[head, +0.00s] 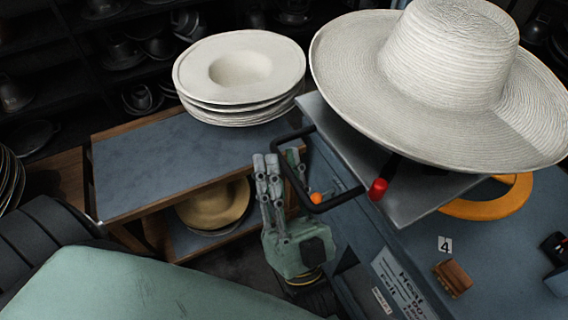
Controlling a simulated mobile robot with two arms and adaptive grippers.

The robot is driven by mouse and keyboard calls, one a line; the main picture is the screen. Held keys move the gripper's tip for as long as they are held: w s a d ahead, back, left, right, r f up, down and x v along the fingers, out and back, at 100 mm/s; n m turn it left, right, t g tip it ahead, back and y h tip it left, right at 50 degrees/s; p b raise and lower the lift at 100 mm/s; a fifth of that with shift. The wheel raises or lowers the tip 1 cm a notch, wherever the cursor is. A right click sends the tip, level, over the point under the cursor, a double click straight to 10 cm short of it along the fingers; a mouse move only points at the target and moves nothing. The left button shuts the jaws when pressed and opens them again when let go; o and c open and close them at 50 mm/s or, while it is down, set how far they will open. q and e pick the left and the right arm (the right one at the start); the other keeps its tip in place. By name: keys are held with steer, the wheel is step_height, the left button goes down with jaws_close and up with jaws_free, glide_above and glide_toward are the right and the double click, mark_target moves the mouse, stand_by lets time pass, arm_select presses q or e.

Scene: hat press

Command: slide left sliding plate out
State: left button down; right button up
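The left sliding plate (440,193) is a flat grey metal plate under a large woven white hat (450,60), on the blue-grey press table. A black loop handle (340,203) sticks out at its left side.
A wooden side shelf (180,160) holds a stack of white hats (240,75), with a tan hat (214,205) below. A red knob (377,189), an orange ring (490,200) and a small wooden block (452,278) are at the press. Dark shelves stand behind.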

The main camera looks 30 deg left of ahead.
steer(key=shift+w+d, duration=0.1)
steer(key=shift+f, duration=0.1)
steer(key=v, duration=1.1)
steer(key=shift+s+d+f, duration=0.2)
steer(key=shift+s+f, duration=0.05)
steer(key=shift+s, duration=0.05)
